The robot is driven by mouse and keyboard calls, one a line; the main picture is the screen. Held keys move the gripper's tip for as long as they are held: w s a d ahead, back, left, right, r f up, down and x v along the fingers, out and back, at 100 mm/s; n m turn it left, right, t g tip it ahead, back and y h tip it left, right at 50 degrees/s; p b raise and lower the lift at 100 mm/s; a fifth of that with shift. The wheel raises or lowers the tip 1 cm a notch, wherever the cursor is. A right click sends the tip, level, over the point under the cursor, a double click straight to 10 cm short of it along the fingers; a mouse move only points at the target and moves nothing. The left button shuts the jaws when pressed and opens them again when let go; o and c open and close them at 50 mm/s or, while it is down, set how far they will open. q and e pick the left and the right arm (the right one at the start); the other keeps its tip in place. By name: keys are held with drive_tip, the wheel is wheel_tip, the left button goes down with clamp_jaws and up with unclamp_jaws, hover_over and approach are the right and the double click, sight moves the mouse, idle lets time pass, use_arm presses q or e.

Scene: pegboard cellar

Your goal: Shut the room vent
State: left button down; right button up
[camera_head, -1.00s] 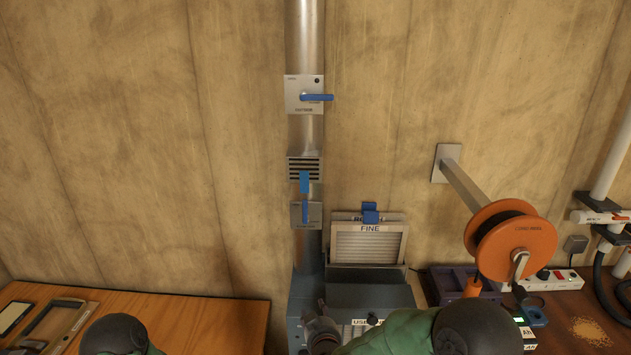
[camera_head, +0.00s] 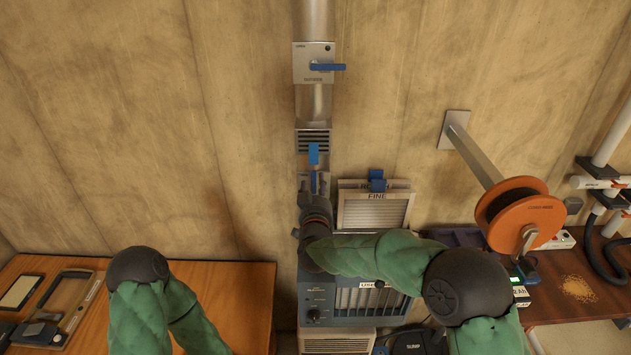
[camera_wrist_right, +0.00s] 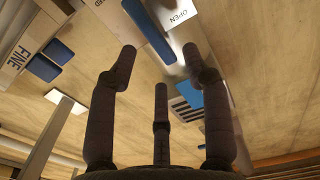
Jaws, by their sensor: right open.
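A vertical metal duct (camera_head: 315,103) runs up the wall. A louvred vent (camera_head: 312,136) is set in it, with dark slots showing and a blue tab (camera_head: 314,154) at its lower edge. Below it is a blue lever (camera_head: 314,181), upright, on a plate now mostly hidden by my right gripper (camera_head: 314,188). In the right wrist view, the lever (camera_wrist_right: 148,28) is beside an "OPEN" label (camera_wrist_right: 180,17); the louvres (camera_wrist_right: 186,108) and tab (camera_wrist_right: 217,108) lie beyond the fingers. My right gripper (camera_wrist_right: 160,75) is open and empty. My left gripper is out of view.
Higher on the duct is a plate with a sideways blue handle (camera_head: 328,67). A "FINE" filter panel (camera_head: 373,210) with a blue clip (camera_head: 376,180) stands right of the duct. An orange reel (camera_head: 520,213) projects from the wall further right. A wooden table (camera_head: 235,285) is at left.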

sight(314, 181)
drive_tip(key=w, duration=0.2)
drive_tip(key=shift+w, duration=0.4)
clamp_jaws()
